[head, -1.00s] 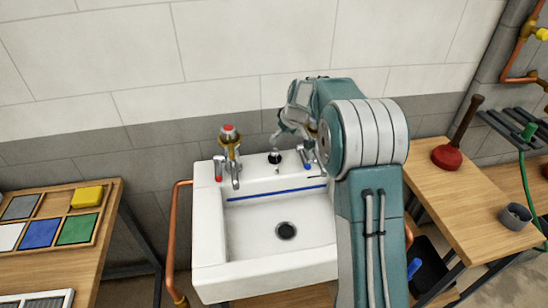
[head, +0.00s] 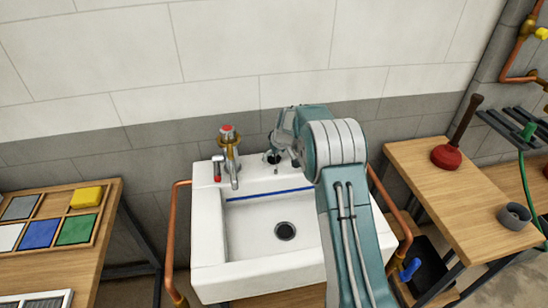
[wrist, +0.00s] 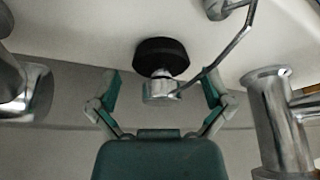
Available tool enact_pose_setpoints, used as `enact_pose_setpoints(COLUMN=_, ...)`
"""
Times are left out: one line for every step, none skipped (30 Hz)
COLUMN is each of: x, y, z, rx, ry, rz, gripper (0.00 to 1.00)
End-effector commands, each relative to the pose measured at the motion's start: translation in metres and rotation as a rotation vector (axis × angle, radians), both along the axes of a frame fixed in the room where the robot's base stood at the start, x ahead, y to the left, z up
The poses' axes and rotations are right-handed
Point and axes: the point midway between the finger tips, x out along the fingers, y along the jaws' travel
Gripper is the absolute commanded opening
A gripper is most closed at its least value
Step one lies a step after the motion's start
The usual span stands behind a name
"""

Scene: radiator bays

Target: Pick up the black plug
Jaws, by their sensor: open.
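The black plug (wrist: 162,55) is a dark round disc with a metal piece below it in the wrist view. In the head view the plug (head: 273,158) shows small and partly covered on the back ledge of the white sink (head: 210,255), between the taps. My gripper (wrist: 161,80) is open, with one finger on each side of the plug's metal piece and a gap on both sides. In the head view my gripper (head: 274,149) is over the back ledge at the plug, small and partly hidden by my arm.
A red-topped tap (head: 228,150) stands left of the plug; another metal tap (wrist: 275,120) shows close on the wrist view's right. A thin bent metal rod (wrist: 235,45) passes close to the plug. A plunger (head: 447,155) stands on the right bench.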

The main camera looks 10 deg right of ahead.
Motion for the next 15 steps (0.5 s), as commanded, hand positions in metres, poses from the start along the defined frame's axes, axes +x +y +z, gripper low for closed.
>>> enact_pose_setpoints(x=0.0012, y=0.0008, z=-0.0022, rx=0.000, ry=-0.001, rz=0.000, gripper=1.00)
enact_pose_setpoints(x=0.0016, y=0.0008, z=-0.0027, rx=0.000, ry=-0.001, rz=0.000, gripper=1.00)
enact_pose_setpoints(x=0.0016, y=0.0008, z=-0.0029, rx=0.000, ry=-0.002, rz=0.000, gripper=1.00)
enact_pose_setpoints(x=0.0016, y=0.0008, z=-0.0029, rx=0.000, ry=-0.002, rz=0.000, gripper=1.00)
enact_pose_setpoints(x=0.0017, y=0.0007, z=-0.0028, rx=0.000, ry=-0.002, rz=0.000, gripper=1.00)
enact_pose_setpoints(x=0.0015, y=0.0007, z=-0.0028, rx=0.000, ry=-0.002, rz=0.000, gripper=1.00)
enact_pose_setpoints(x=0.0015, y=0.0007, z=-0.0028, rx=0.000, ry=-0.002, rz=0.000, gripper=1.00)
enact_pose_setpoints(x=0.0015, y=0.0006, z=-0.0028, rx=0.000, ry=-0.002, rz=0.000, gripper=1.00)
enact_pose_setpoints(x=0.0015, y=0.0006, z=-0.0028, rx=0.000, ry=-0.001, rz=0.000, gripper=0.82)
enact_pose_setpoints(x=0.0015, y=0.0006, z=-0.0028, rx=0.000, ry=-0.001, rz=0.000, gripper=0.69)
enact_pose_setpoints(x=0.0014, y=0.0005, z=-0.0028, rx=0.000, ry=-0.001, rz=0.000, gripper=0.55)
enact_pose_setpoints(x=0.0014, y=0.0005, z=-0.0028, rx=0.000, ry=-0.001, rz=0.000, gripper=0.38)
enact_pose_setpoints(x=0.0014, y=0.0005, z=-0.0030, rx=0.000, ry=-0.001, rz=0.000, gripper=0.24)
enact_pose_setpoints(x=0.0014, y=0.0005, z=-0.0031, rx=0.001, ry=-0.001, rz=-0.001, gripper=0.22)
enact_pose_setpoints(x=0.0014, y=0.0005, z=-0.0033, rx=0.001, ry=-0.001, rz=-0.001, gripper=0.22)
